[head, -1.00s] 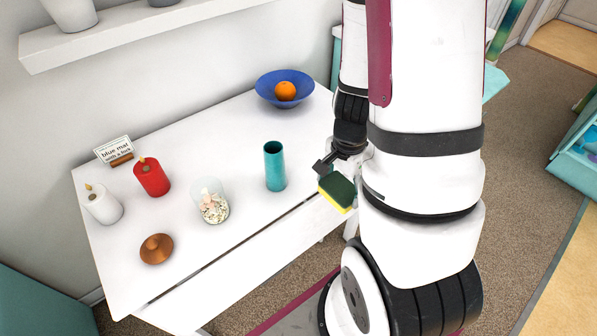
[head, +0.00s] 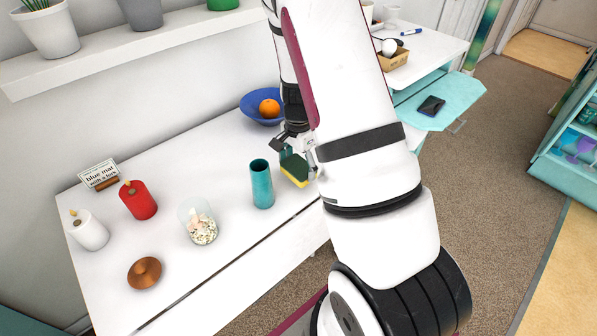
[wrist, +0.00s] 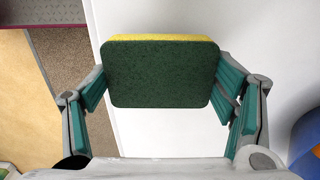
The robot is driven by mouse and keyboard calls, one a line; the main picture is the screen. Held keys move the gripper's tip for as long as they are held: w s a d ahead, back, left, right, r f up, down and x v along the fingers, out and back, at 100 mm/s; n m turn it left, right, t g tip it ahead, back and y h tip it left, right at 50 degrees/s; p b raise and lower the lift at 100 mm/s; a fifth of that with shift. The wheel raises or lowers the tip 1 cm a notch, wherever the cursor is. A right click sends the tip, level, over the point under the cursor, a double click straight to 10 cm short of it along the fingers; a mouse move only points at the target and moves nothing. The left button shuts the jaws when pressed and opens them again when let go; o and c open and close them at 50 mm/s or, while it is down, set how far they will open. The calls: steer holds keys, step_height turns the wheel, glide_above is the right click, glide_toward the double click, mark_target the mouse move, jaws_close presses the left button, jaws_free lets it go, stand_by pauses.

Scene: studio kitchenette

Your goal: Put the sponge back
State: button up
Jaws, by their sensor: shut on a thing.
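The sponge (head: 295,168) is yellow with a dark green scouring side. My gripper (head: 294,150) is shut on it and holds it by the white table's right part, just right of the teal cup. In the wrist view the sponge (wrist: 160,72) sits between the two teal-padded fingers of my gripper (wrist: 162,85), its green face toward the camera. I cannot tell whether the sponge touches the table. The teal cup (head: 262,184) stands upright. A small sign (head: 99,175) reading "blue mat" stands at the table's back left.
A turquoise surface (head: 452,92) holds a phone.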

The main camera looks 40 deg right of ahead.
mark_target(298, 166)
steer(key=shift+f, duration=1.35)
steer(key=shift+f, duration=0.1)
steer(key=o, duration=1.3)
